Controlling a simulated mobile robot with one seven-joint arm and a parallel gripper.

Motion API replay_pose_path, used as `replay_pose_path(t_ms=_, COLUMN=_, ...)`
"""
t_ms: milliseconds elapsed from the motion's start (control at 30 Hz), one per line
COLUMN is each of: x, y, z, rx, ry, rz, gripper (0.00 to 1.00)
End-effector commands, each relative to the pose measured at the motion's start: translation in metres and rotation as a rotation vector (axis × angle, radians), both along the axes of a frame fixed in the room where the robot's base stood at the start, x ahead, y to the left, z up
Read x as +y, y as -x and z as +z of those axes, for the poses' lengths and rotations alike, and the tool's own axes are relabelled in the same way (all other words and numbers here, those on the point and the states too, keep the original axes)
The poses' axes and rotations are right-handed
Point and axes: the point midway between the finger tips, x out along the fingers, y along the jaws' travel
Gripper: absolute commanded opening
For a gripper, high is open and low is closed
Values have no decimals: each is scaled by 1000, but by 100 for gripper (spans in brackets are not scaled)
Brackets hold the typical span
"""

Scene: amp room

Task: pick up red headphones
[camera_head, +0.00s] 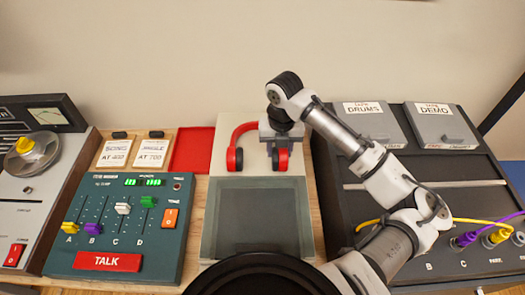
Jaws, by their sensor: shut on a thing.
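The red headphones (233,141) are at the back of the pale stand in the middle of the table, with a red band curving to the left and dark-padded ear cups at the front. My gripper (276,150) points down over their right part and is shut on them near the right ear cup. The wrist hides part of the band and the right cup. I cannot tell whether the headphones are lifted or still touch the surface.
An empty grey-green tray (260,215) lies in front of the headphones. A green mixer (125,220) with a TALK button stands left. A dark patch panel (440,195) with yellow and purple cables and two grey tape boxes (373,122) is right, under my arm. A wall rises behind.

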Motion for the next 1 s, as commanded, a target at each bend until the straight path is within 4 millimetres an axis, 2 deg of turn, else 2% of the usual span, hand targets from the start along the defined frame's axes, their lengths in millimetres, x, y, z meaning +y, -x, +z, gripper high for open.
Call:
replay_pose_path(t_ms=233, x=0, y=-1, z=7, rx=-2, ry=1, rz=0, gripper=4)
replay_pose_path(t_ms=367, x=0, y=-1, z=21, rx=-3, ry=1, rz=1, gripper=4)
replay_pose_path(t_ms=467, x=0, y=-1, z=41, rx=-5, ry=1, rz=1, gripper=4)
replay_pose_path(t_ms=800, x=-1, y=-1, z=132, rx=-5, ry=6, rz=-1, gripper=4)
replay_pose_path(t_ms=1000, x=0, y=-1, z=168, rx=-4, ry=4, rz=0, gripper=4)
